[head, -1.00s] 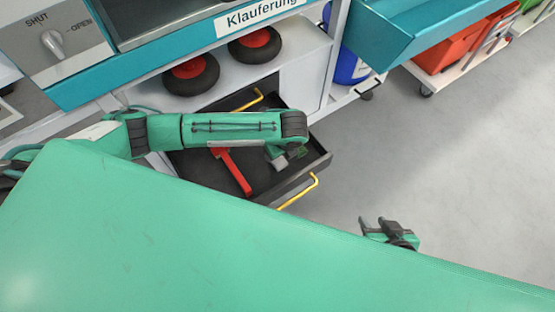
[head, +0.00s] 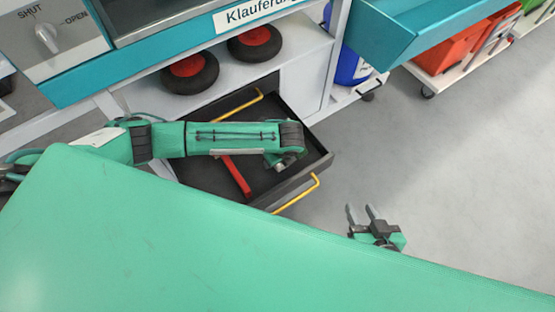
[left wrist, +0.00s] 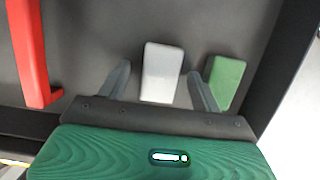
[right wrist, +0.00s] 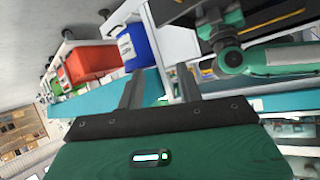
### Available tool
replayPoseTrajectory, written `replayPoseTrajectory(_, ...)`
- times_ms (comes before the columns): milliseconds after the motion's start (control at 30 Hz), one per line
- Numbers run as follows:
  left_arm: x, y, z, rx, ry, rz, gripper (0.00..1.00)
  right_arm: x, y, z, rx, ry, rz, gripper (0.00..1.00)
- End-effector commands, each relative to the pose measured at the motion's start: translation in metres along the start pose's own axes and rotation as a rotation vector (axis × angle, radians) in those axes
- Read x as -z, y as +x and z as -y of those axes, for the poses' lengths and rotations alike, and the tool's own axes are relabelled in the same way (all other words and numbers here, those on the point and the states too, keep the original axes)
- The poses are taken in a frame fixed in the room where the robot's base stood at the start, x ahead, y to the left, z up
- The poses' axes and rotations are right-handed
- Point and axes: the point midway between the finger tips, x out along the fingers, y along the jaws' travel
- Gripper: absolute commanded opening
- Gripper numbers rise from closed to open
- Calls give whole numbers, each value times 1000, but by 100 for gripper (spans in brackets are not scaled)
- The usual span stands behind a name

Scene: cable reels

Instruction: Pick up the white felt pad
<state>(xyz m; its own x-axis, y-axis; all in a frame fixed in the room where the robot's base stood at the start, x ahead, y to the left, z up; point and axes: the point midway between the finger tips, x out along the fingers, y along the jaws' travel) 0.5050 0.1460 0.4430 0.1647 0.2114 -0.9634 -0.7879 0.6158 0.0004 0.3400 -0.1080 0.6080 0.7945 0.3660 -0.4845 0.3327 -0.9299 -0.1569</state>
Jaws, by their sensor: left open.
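The white felt pad (left wrist: 161,73) lies on the dark drawer floor in the left wrist view, as a pale block with rounded corners. My left gripper (left wrist: 159,74) is open, with one finger on each side of the pad in the picture. Whether the fingers are down at the pad's height, I cannot tell. A green pad (left wrist: 228,82) lies just right of it, partly behind the right finger. In the head view my left forearm hides the white pad and the left fingers. My right gripper (head: 361,210) is open and empty above the floor, outside the drawer.
The open drawer (head: 202,178) has dark walls and yellow handles. A red tool (head: 236,175) lies in it, left of the pads; it also shows in the left wrist view (left wrist: 30,55).

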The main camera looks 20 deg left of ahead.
Motion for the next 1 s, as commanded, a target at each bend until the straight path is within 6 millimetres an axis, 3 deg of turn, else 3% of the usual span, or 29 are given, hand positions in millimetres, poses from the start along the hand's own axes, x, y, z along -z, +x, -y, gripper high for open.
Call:
replayPoseTrajectory(67, 0, 0, 0, 0, 0, 0, 64, 0, 0, 0, 0, 0, 1, 36)
replayPoseTrajectory(300, 0, 0, 0, 0, 0, 0, 18, 0, 0, 0, 0, 0, 1, 36)
replayPoseTrajectory(667, -2, -7, 0, 1, -1, 0, 18, 0, -2, -1, -3, -1, 15, 36)
replayPoseTrajectory(1000, -16, -58, 1, 3, 0, 0, 18, -4, -19, -25, -67, -9, 209, 36)
